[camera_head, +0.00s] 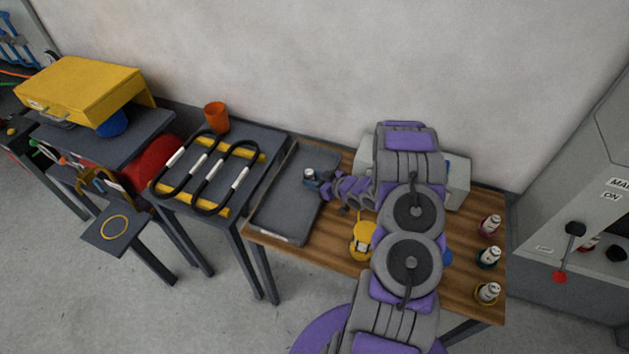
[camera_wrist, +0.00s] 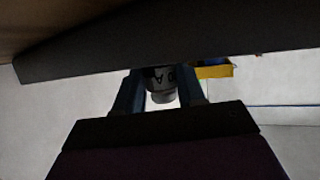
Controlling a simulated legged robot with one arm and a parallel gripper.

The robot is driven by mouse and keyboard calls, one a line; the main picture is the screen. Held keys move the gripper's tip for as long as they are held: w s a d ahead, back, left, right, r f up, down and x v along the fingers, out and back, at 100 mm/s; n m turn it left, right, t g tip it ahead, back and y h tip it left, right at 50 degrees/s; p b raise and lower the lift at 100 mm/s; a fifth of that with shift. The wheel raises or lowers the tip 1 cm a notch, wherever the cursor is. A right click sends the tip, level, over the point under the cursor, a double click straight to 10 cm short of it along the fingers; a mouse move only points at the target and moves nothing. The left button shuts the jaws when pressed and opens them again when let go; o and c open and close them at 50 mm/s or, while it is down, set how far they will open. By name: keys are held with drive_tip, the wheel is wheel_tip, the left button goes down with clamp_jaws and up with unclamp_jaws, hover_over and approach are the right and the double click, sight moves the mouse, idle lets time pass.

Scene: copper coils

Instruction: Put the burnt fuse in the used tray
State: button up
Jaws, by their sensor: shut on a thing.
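My gripper (camera_head: 318,181) is shut on a pale, cylindrical fuse (camera_head: 309,173) with a dark band. In the wrist view the fuse (camera_wrist: 161,83) shows between my two blue fingers (camera_wrist: 162,92), with dark lettering on it; its far end is partly hidden by a dark slab. The grey tray (camera_head: 270,222) with a pale label on its front edge lies at the left end of the wooden table. The gripper and fuse are over or close to the tray's right side; the height above it is hard to tell. I see nothing lying in the tray.
Three bottle-like pale fuses (camera_head: 488,257) stand on coloured bases at the right of the wooden table (camera_head: 335,256). A yellow object (camera_head: 362,240) stands mid-table, and a pale box is partly behind my arm. Left, a dark table holds black loops (camera_head: 208,180) and an orange cup (camera_head: 216,117).

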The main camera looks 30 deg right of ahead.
drive_tip(key=shift+d, duration=0.1)
drive_tip(key=o, duration=0.7)
drive_tip(key=shift+d+f, duration=0.15)
drive_tip(key=shift+d, duration=0.05)
drive_tip(key=o, duration=0.3)
drive_tip(key=shift+o, duration=0.2)
drive_tip(key=shift+a, duration=0.15)
